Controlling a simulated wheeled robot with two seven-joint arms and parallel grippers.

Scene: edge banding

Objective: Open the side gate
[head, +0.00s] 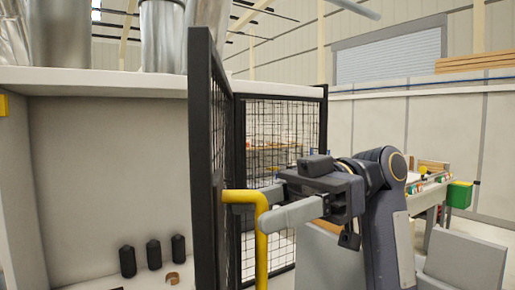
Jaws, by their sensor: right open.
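The side gate (212,150) is a black-framed mesh panel, seen at a steep angle left of the picture's middle. A yellow bar handle (262,250) stands out from it and bends downward; its lower end is cut off by the picture edge. My right gripper (268,205) comes in from the right with its fingers pointing left. It is open, its fingertips close to the handle's upper bend. I cannot tell whether they touch the bar or straddle it. My left gripper is out of view.
Another black mesh panel (283,120) stands behind the gate. On the left is a pale cabinet (95,150) with several dark cylinders (153,254) inside and metal ducts (162,35) above. A workbench (428,192) and a green bin (459,194) are at the right.

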